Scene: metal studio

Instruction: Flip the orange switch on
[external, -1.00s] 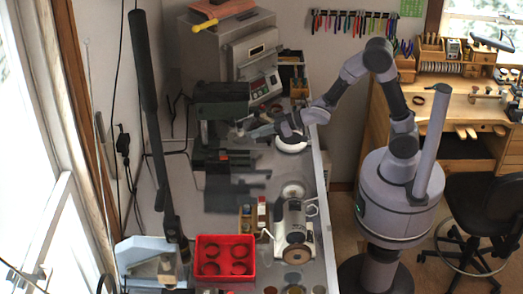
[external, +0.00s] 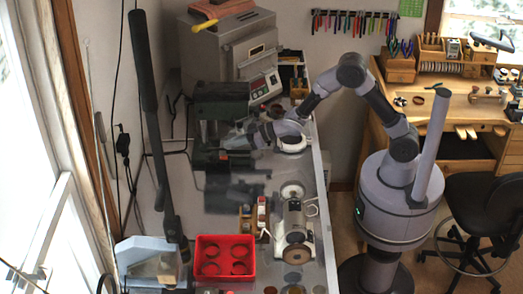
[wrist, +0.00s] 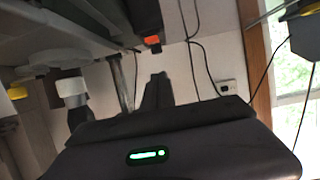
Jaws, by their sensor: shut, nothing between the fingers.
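The orange switch (wrist: 151,40) shows in the wrist view as a small orange block with a dark part under it. It sits on the underside or edge of a dark machine body, a little above and left of my fingertips in the picture. My gripper (wrist: 157,79) is shut and empty, and a gap shows between it and the switch. In the external view my gripper (external: 228,143) is beside the dark green drill press (external: 222,103) on the bench.
A grey kiln (external: 232,48) stands behind the drill press. A red tray with round holes (external: 224,278) and a grinder-like machine (external: 293,232) stand nearer on the bench. Black cables (wrist: 192,60) hang on the wall in the wrist view.

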